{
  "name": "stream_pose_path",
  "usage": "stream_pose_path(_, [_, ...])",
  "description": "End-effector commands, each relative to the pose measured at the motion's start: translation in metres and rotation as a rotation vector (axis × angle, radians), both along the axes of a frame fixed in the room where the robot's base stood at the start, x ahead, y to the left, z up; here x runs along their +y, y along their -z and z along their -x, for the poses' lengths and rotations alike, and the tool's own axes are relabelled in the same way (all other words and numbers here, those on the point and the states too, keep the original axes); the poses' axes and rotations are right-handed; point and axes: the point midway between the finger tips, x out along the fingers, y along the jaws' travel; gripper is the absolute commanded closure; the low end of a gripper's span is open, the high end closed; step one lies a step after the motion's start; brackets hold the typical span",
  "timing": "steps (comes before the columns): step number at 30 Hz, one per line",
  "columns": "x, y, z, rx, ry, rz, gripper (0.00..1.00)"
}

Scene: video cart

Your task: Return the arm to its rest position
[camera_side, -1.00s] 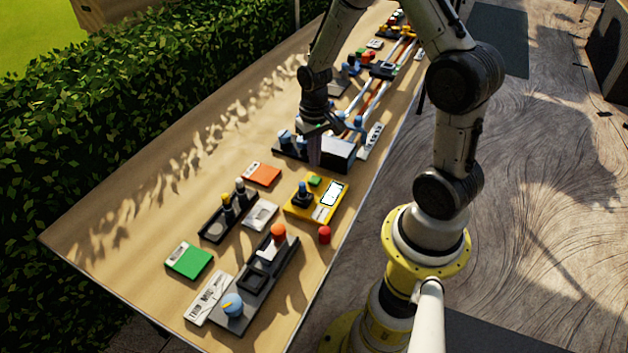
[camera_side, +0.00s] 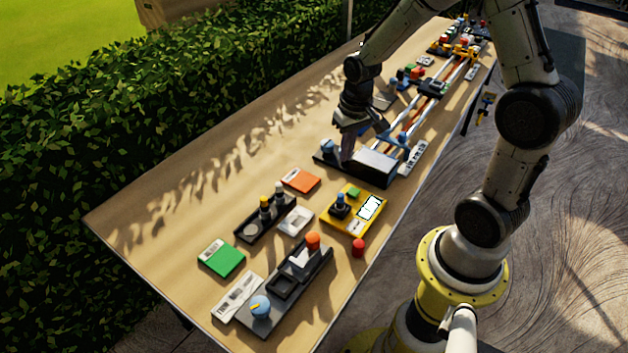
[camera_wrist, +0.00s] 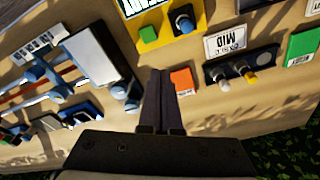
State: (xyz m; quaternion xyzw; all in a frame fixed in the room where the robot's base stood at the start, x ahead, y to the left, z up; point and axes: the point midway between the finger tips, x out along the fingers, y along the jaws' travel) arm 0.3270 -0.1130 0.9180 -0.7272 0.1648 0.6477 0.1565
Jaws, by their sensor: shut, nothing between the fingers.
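My gripper (camera_side: 347,156) points down over the long table (camera_side: 150,222), at the near end of the slider station (camera_side: 376,166) with its pale box top. In the wrist view its two dark fingers (camera_wrist: 161,74) lie together with nothing between them. There they appear between the pale box (camera_wrist: 90,54) and the orange pad (camera_wrist: 183,82). My arm is still reached out over the table. I cannot tell whether the fingertips touch the station.
A yellow tester with a screen (camera_side: 357,213), a red button (camera_side: 358,248), a black peg tray (camera_side: 264,221), a green pad (camera_side: 221,258) and a dark console (camera_side: 262,312) stand nearer. More devices line the far end. The table's hedge side is mostly bare.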

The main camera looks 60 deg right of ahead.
Motion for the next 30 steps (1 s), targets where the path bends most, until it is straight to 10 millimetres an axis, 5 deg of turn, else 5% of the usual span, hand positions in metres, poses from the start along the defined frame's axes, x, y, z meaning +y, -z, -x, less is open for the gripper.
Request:
stream_pose_path(5, [0.04,-0.092,-0.001,-0.199,-0.121,0.058,1.0])
stream_pose_path(9, [0.072,-0.147,0.029,-0.317,-0.217,0.083,1.0])
stream_pose_path(13, [0.095,-0.181,0.07,-0.405,-0.307,0.098,1.0])
stream_pose_path(21, [0.114,-0.187,0.15,-0.442,-0.428,0.108,1.0])
stream_pose_path(30, [0.113,-0.173,0.164,-0.368,-0.452,0.101,1.0])
